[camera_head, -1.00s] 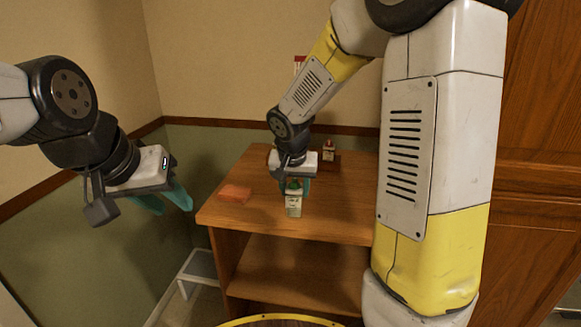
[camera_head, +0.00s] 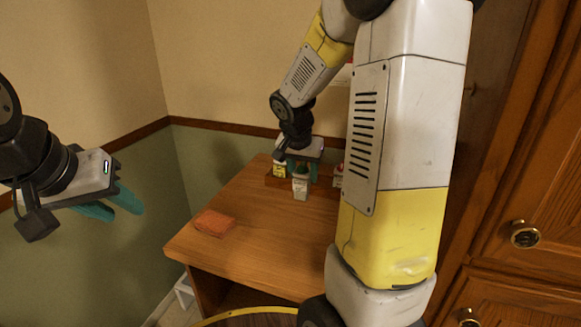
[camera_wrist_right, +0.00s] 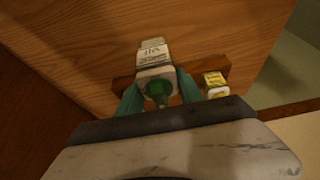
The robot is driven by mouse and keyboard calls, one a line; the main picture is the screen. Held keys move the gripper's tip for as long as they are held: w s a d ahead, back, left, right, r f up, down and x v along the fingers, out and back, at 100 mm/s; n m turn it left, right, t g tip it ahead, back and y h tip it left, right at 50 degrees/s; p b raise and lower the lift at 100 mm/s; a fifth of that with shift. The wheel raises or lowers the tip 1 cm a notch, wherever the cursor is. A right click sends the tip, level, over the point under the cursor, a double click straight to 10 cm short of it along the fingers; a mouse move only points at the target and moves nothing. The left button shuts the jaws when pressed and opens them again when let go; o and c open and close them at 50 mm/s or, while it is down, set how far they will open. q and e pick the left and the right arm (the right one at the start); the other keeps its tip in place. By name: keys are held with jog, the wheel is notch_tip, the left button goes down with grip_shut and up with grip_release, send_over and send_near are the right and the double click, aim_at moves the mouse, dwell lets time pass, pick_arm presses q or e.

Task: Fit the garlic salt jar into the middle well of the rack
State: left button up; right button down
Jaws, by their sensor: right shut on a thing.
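The garlic salt jar (camera_head: 300,187) has a pale label with dark print and a green top, seen in the right wrist view (camera_wrist_right: 155,58). My right gripper (camera_head: 302,172) is shut on its upper part and holds it about upright. The wooden rack (camera_head: 270,180) stands at the back of the counter, largely hidden by the gripper and jar. The jar overlaps the rack's middle in both views; its base shows in front of the rack's front face. Its height above the counter is unclear. The middle well is hidden. My left gripper (camera_head: 112,206) is open and empty, left of the counter.
A yellow-labelled jar (camera_head: 279,169) stands at the rack's left end, and another jar (camera_head: 338,174) at its right, partly behind my arm. An orange sponge-like block (camera_head: 213,223) lies on the counter's left. The counter's middle (camera_head: 262,235) is clear. Wooden cabinets stand at right.

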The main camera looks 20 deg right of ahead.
jog(key=shift+w+d+f, duration=0.8)
jog(key=shift+w+d, duration=0.35)
jog(key=shift+w, duration=0.75)
jog(key=shift+w+d+f, duration=0.8)
jog(key=shift+w+d, duration=0.4)
jog(key=shift+w, duration=0.65)
jog(key=shift+w+d+f, duration=0.8)
jog(key=shift+w+d, duration=0.35)
jog(key=shift+w, duration=0.75)
jog(key=c, duration=0.8)
grip_release()
jog(key=shift+f, duration=0.15)
jog(key=shift+o, duration=0.2)
jog(key=v, duration=1.2)
jog(key=s+a+r+n+t+y, duration=0.1)
jog(key=s+a+r+n, duration=0.15)
jog(key=s, duration=0.35)
jog(key=s+a+r+n+y, duration=0.1)
jog(key=s+a+r, duration=0.3)
jog(key=s, duration=0.2)
jog(key=s+a+n+y, duration=0.1)
jog(key=s+a, duration=0.3)
jog(key=s, duration=0.4)
jog(key=s+a+n+t+y, duration=0.1)
jog(key=s+a+n+y, duration=0.1)
jog(key=s, duration=0.6)
jog(key=shift+s+a+n+t, duration=0.2)
jog(key=shift+a+n+t, duration=0.1)
jog(key=shift+a+n, duration=0.6)
